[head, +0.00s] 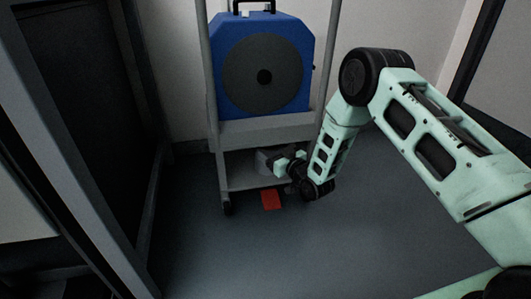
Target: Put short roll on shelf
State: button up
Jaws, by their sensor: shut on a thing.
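A wheeled grey rack stands ahead in the head view, with a low shelf (238,184) near the floor. My gripper (279,163) reaches in from the right, low at the rack's right side, over the low shelf. It is shut on a small pale grey piece, which looks like the short roll (262,161). The roll is at the rack's low level. The fingers and wrist hide part of it, and I cannot tell whether it touches the shelf.
A big blue case with a dark disc (264,76) fills the rack's upper level. A red flat piece (271,200) lies low at the rack's front. A dark cabinet frame (95,130) stands at left. The floor (290,250) in front is clear.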

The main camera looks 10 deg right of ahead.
jog(key=w+b, duration=0.1)
jog(key=w+a+b, duration=0.1)
jog(key=w+f+b, duration=0.1)
jog(key=w+b, duration=0.1)
jog(key=shift+a+f, duration=0.1)
jog(key=shift+a, duration=0.25)
jog(key=shift+f, duration=0.15)
jog(key=o, duration=1.1)
jog(key=shift+f, duration=0.1)
